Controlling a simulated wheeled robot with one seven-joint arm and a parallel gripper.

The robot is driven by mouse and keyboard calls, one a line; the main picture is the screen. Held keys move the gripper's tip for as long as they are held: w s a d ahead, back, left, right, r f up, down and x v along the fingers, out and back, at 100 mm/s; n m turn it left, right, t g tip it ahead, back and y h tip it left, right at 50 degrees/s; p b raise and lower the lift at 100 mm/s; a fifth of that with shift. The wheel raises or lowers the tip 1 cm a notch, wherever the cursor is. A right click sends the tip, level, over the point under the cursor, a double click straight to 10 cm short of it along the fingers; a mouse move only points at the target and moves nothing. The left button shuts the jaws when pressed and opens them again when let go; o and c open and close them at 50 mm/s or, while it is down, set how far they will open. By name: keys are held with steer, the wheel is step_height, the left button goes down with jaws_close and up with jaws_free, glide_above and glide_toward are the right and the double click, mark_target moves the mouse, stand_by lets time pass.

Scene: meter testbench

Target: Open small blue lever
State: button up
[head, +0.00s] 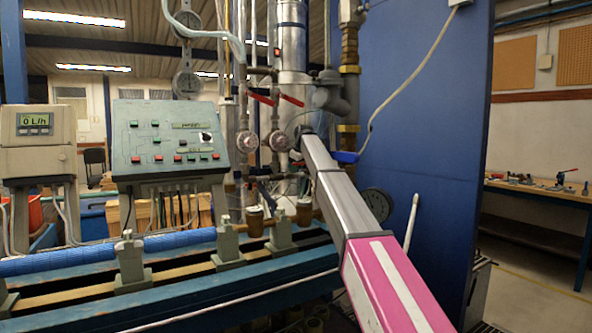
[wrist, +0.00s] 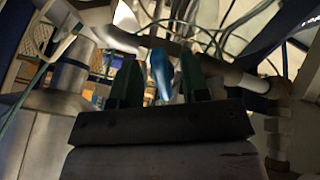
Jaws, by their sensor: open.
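In the wrist view, a small blue lever (wrist: 160,74) stands between the two dark green fingers of my gripper (wrist: 161,62). The fingers are apart, one on each side of the lever. I cannot tell whether either finger touches it. In the head view, my arm reaches into the pipework and hides the fingers. A blue handle (head: 345,156) shows just right of the arm there; I cannot tell if it is the same lever.
Red levers (head: 291,101) and round valves (head: 278,141) sit on pipes left of my arm. A control box (head: 170,133) stands further left. A blue panel (head: 425,110) rises at the right. In the wrist view, a pipe (wrist: 215,70) crosses close beyond the fingers.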

steer(key=shift+w+f, duration=0.1)
steer(key=shift+f, duration=0.25)
steer(key=shift+c, duration=0.3)
jaws_close()
steer(key=shift+n, duration=0.3)
steer(key=n, duration=0.5)
steer(key=shift+w+r+n, duration=0.15)
steer(key=shift+w+n, duration=0.15)
steer(key=n, duration=0.5)
steer(key=shift+w+r+t, duration=0.15)
steer(key=shift+w+t, duration=0.05)
steer(key=shift+t, duration=0.1)
steer(key=shift+a+n, duration=0.1)
steer(key=shift+n, duration=0.3)
